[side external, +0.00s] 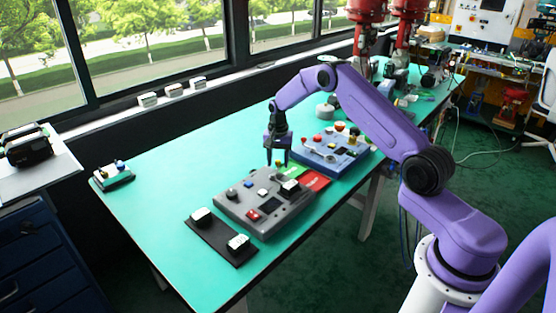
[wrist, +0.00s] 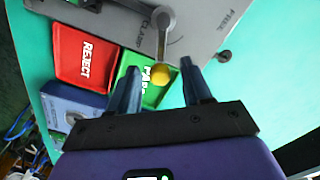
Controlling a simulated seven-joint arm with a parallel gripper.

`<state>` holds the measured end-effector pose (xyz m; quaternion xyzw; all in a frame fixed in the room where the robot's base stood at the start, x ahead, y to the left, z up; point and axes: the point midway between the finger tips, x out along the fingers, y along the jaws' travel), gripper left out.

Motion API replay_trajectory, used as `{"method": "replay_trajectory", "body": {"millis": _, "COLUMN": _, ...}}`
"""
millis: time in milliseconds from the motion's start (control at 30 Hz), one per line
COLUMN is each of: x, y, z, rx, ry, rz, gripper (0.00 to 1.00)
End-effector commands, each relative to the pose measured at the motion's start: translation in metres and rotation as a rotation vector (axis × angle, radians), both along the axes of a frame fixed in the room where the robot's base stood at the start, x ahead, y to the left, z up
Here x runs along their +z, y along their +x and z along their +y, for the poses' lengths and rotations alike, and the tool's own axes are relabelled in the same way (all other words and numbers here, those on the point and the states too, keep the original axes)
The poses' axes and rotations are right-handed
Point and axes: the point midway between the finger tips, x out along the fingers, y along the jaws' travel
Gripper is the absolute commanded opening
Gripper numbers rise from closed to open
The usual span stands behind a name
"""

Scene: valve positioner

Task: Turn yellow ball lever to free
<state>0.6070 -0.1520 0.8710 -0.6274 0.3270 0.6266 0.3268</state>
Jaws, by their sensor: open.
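The lever is a grey bar (wrist: 163,38) ending in a yellow ball (wrist: 161,75). It is mounted on a grey panel (side external: 245,208) marked "CLAMP" and "FREE" in the wrist view. The lever points away from the panel, toward my gripper, and its bar lies nearer the "CLAMP" marking. The "FREE" marking (wrist: 227,20) is to the right. My gripper (wrist: 160,82) is open, with one finger on each side of the yellow ball and visible gaps between. In the side view, my gripper (side external: 277,163) hangs over the panel's far edge, where the ball is a small spot.
A red "REJECT" tray (wrist: 82,58) and a green "PASS" tray (wrist: 150,92) lie beside the panel. A blue control box (side external: 333,152) stands behind them. A black strip with white-topped blocks (side external: 219,242) lies in front.

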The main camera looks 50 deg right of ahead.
Motion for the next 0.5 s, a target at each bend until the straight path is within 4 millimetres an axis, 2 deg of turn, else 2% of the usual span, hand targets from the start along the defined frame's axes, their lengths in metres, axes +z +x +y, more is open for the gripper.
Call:
{"method": "replay_trajectory", "body": {"millis": 167, "x": 0.0001, "y": 0.0001, "z": 0.0, "rx": 0.0, "ry": 0.0, "rz": 0.0, "gripper": 0.49}}
{"method": "replay_trajectory", "body": {"millis": 300, "x": 0.0002, "y": 0.0, "z": 0.0, "rx": 0.0, "ry": 0.0, "rz": 0.0, "gripper": 0.04}}
{"method": "replay_trajectory", "body": {"millis": 333, "x": 0.0002, "y": 0.0, "z": 0.0, "rx": 0.0, "ry": 0.0, "rz": 0.0, "gripper": 0.0}}
{"method": "replay_trajectory", "body": {"millis": 500, "x": 0.0002, "y": 0.0, "z": 0.0, "rx": 0.003, "ry": 0.0, "rz": 0.0, "gripper": 0.0}}
